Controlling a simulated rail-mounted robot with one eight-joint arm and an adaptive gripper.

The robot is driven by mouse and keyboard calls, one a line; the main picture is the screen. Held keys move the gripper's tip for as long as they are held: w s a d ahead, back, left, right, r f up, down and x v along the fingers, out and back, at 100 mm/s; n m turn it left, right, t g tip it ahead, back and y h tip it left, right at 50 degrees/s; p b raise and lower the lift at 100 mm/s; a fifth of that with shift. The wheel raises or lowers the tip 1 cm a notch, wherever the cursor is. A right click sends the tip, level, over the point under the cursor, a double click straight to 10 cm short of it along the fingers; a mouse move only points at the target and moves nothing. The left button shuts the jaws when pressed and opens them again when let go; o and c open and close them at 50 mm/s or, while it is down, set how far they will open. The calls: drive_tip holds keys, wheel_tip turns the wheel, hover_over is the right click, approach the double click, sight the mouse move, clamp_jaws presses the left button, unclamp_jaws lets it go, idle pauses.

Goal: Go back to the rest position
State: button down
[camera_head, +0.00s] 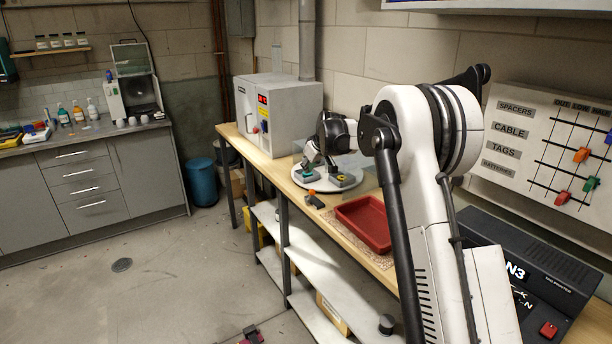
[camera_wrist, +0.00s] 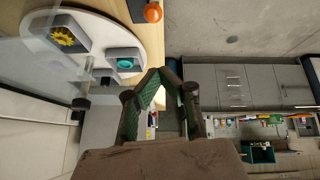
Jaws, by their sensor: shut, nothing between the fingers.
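My gripper (camera_wrist: 158,76) is shut and empty in the wrist view, its two dark fingers with green inner pads meeting at the tips. It is over the bench edge, beside a round white plate (camera_wrist: 99,27). On the plate are a grey block with a yellow gear (camera_wrist: 67,37) and a grey block with a teal gear (camera_wrist: 124,63). An orange-ended object (camera_wrist: 153,12) lies on the bench near the plate.
A red tray (camera_head: 364,222) lies on the wooden bench near my arm. A grey box machine (camera_head: 292,112) stands behind the plate. A dark printer (camera_head: 545,270) is at the right, below a wall board (camera_head: 540,135). The floor (camera_head: 150,270) on the left is mostly clear.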

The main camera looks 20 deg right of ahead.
drive_tip(key=s+a+r+m, duration=0.15)
drive_tip(key=s+r, duration=0.35)
drive_tip(key=s, duration=0.6)
drive_tip(key=s+a+r+b, duration=0.1)
drive_tip(key=s+a+r, duration=0.25)
drive_tip(key=s, duration=0.75)
drive_tip(key=s+a+r+m, duration=0.1)
drive_tip(key=s+r, duration=0.4)
drive_tip(key=s, duration=0.5)
drive_tip(key=s+a+f+m, duration=0.1)
drive_tip(key=s+f, duration=0.4)
drive_tip(key=s, duration=0.8)
drive_tip(key=s+a+f+m+h+b, duration=0.1)
drive_tip(key=s+f, duration=0.4)
drive_tip(key=s, duration=0.8)
drive_tip(key=shift+s+h, duration=0.2)
drive_tip(key=shift+h, duration=0.1)
